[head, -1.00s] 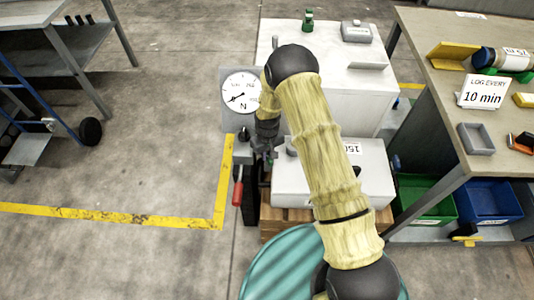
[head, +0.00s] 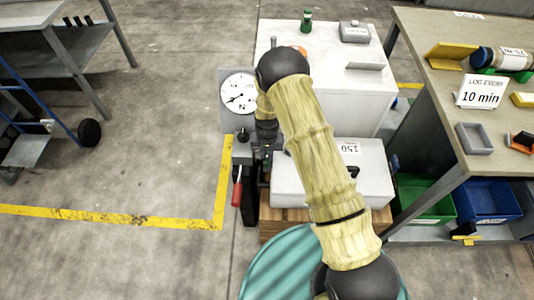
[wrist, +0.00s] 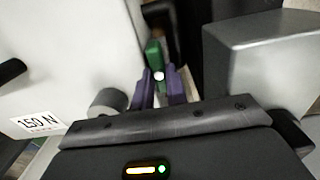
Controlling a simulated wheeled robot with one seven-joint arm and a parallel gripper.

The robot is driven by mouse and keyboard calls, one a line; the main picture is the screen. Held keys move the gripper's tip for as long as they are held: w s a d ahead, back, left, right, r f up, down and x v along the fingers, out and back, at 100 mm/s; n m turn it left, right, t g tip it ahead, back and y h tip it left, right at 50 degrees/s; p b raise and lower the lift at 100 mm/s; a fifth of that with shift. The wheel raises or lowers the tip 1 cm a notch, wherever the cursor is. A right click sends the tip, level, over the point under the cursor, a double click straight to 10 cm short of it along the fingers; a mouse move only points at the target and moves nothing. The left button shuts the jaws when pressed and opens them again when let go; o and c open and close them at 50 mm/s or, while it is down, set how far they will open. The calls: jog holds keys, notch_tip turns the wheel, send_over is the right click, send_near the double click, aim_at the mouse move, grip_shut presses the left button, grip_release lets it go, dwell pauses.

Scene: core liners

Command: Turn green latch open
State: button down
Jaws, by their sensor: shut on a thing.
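The green latch (wrist: 153,52) shows in the wrist view as a narrow upright green piece beside the pale box. My gripper (wrist: 160,88) has purple fingers closed on its near end, with a small bright round spot between them. In the head view my arm mostly hides this place, and the latch cannot be made out clearly. The grey-white box labelled 150 N (head: 318,178) stands right of the gripper in the head view and shows at the left in the wrist view (wrist: 55,60).
A dial gauge (head: 239,95) stands behind a red-handled lever (head: 237,190) left of my gripper. A white cabinet (head: 345,85) stands behind. A workbench (head: 435,75) with bins below is at the right. Open floor lies left of the yellow line (head: 222,185).

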aim_at(267, 156)
jog(key=c, duration=1.4)
grip_release()
notch_tip(267, 156, up, 17)
jog(key=shift+r+p, duration=0.2)
jog(key=shift+p, duration=0.2)
